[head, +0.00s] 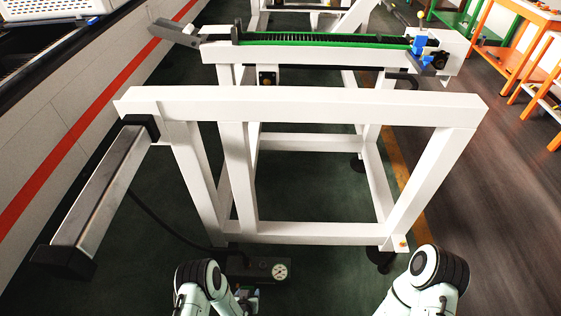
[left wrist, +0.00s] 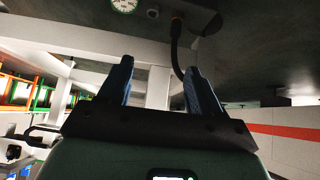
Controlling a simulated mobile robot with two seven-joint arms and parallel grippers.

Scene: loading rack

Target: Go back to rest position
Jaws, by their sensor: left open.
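My left gripper (left wrist: 159,64) shows in the left wrist view with its two blue fingers spread apart and nothing between them. In the head view my left arm comes in at the bottom, left of the middle, and its gripper is mostly hidden or cut off at the lower edge. My right arm shows at the bottom right of the head view; its gripper is out of view. The white loading rack frame (head: 305,103) stands in front of both arms. Neither arm visibly holds anything.
A box with a round gauge (head: 281,271) lies on the floor close to my left arm, with a dark cable. A metal beam with black ends (head: 103,192) juts out at left. A green-edged conveyor (head: 320,40) lies behind the frame. Orange benches (head: 515,55) stand far right; floor at right is clear.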

